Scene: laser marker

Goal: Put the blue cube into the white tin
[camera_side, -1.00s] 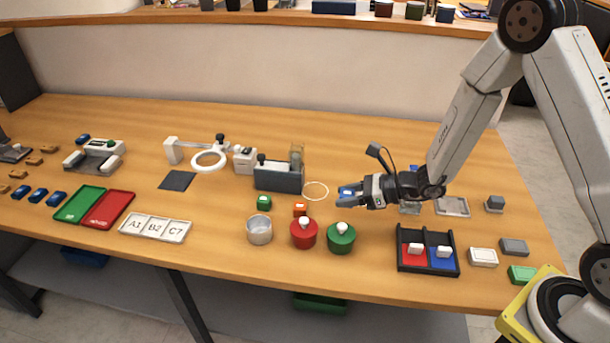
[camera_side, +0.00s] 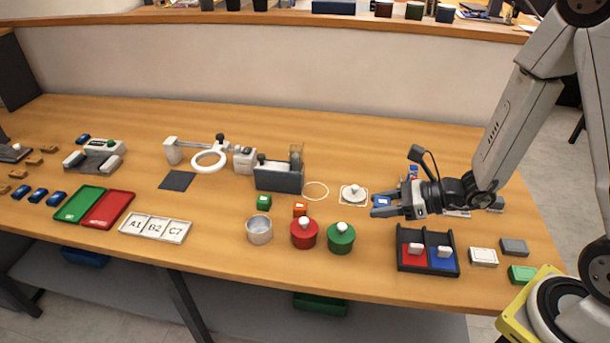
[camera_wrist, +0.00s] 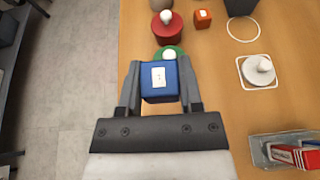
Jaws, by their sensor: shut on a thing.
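My gripper (camera_side: 388,206) is shut on the blue cube (camera_side: 381,201), which has a white label on its top. In the wrist view the cube (camera_wrist: 151,95) sits between both fingers of my gripper (camera_wrist: 159,90). The cube is held above the table, right of the green tin. A pale, open-topped tin (camera_side: 259,230), which looks like the white tin, stands left of the red tin. A white knobbed lid (camera_side: 353,194) lies on a white-outlined square; it also shows in the wrist view (camera_wrist: 258,71). I cannot see the pale tin's inside clearly.
The red tin (camera_side: 304,234) and green tin (camera_side: 341,239), both with knobbed lids, stand between my gripper and the pale tin. Green (camera_side: 264,202) and orange (camera_side: 300,209) cubes sit behind them. A dark divided tray (camera_side: 399,262) lies in front of my gripper.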

